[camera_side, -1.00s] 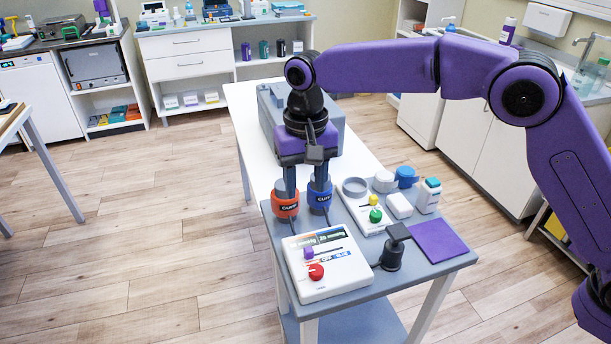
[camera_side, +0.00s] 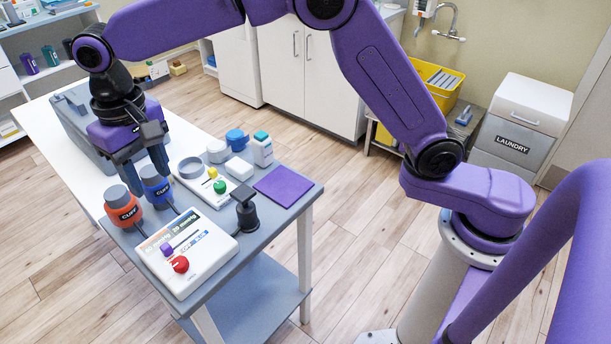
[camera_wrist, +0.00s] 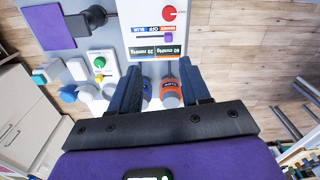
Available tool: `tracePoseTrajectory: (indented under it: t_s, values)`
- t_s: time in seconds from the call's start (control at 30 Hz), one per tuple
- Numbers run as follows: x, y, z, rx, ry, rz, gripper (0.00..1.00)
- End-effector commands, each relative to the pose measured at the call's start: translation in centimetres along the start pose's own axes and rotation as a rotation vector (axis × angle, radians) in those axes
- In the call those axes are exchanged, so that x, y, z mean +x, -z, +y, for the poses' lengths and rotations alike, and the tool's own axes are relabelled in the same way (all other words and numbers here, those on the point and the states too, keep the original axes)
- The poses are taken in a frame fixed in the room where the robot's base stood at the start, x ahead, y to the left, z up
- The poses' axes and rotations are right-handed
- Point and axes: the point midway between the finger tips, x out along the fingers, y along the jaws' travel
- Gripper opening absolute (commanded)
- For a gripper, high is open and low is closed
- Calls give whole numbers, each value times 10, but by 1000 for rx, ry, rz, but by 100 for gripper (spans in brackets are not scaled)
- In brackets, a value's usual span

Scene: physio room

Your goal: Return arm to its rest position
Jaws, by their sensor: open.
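My gripper (camera_side: 148,176) is open with its two dark fingers pointing down. It hangs at the left end of the grey table (camera_side: 262,222), close by the orange-red cuff (camera_side: 121,208) and the blue cuff (camera_side: 156,187), which stand side by side. Nothing shows held between the fingers. In the wrist view my gripper (camera_wrist: 160,72) has its fingers wide apart, and the orange-red cuff (camera_wrist: 171,96) and part of the blue cuff (camera_wrist: 147,92) show between them. I cannot tell whether a finger touches a cuff.
A white control box (camera_side: 187,250) with a red knob stands at the table's front. Behind it are a black stand (camera_side: 247,215), a purple mat (camera_side: 283,186) and a white bottle (camera_side: 262,150). A grey case (camera_side: 75,120) lies behind my gripper. A laundry bin (camera_side: 520,130) stands at the right.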

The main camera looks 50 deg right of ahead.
Motion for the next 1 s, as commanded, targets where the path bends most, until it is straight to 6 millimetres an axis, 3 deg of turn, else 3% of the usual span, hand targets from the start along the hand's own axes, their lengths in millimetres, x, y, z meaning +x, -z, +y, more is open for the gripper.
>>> tracePoseTrajectory:
  t_s: [0.23,0.5,1.0]
  values:
    - [-13,-61,44,-207,4,5,47]
    - [-15,-137,99,-431,8,11,47]
    - [12,-289,218,-835,13,19,47]
